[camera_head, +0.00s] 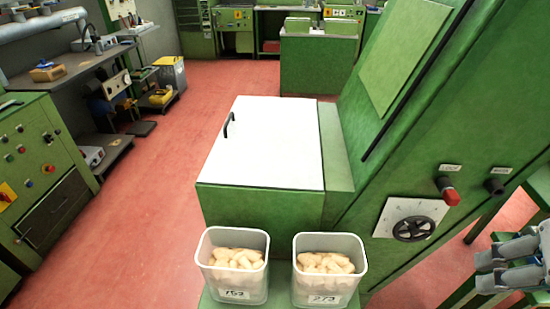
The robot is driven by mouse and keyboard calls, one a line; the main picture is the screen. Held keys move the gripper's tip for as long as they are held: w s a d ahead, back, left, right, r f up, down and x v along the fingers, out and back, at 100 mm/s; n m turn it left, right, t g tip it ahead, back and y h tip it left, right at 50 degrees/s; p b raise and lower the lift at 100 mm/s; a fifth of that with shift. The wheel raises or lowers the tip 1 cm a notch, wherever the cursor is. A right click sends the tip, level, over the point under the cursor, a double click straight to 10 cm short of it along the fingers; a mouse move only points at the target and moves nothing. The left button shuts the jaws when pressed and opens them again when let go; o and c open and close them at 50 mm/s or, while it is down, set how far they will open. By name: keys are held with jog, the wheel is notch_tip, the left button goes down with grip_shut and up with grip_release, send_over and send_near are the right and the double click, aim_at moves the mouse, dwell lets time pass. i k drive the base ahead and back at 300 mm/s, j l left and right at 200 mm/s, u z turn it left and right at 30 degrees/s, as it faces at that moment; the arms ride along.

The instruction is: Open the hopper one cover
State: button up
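The hopper cover (266,146) is a flat white lid lying shut on top of a green hopper box (262,207) in the middle of the view. A dark bar handle (228,125) stands on the lid's left side. My gripper (492,272) is at the lower right edge, partly cut off by the frame. It is well to the right of the lid and apart from it. Whether its fingers are open or shut does not show clearly.
Two white bins of corks, labelled 152 (234,294) and 273 (325,299), stand before the hopper. The red floor (150,200) at left is clear.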

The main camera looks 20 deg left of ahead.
aim_at(262, 142)
jog(key=u, duration=1.4)
jog(key=k+l+u, duration=0.5)
jog(key=k+l, duration=0.95)
jog(key=l, duration=0.2)
jog(key=i+j+u, duration=0.2)
jog(key=i, duration=0.25)
jog(key=i+j+u, duration=0.25)
jog(key=i, duration=0.2)
jog(key=i+u, duration=0.2)
jog(key=i, duration=0.25)
jog(key=i+j+z, duration=0.1)
jog(key=i+z, duration=0.25)
jog(key=i+j+z, duration=0.15)
jog(key=i+z, duration=0.25)
jog(key=i+j+z, duration=0.2)
jog(key=z, duration=0.15)
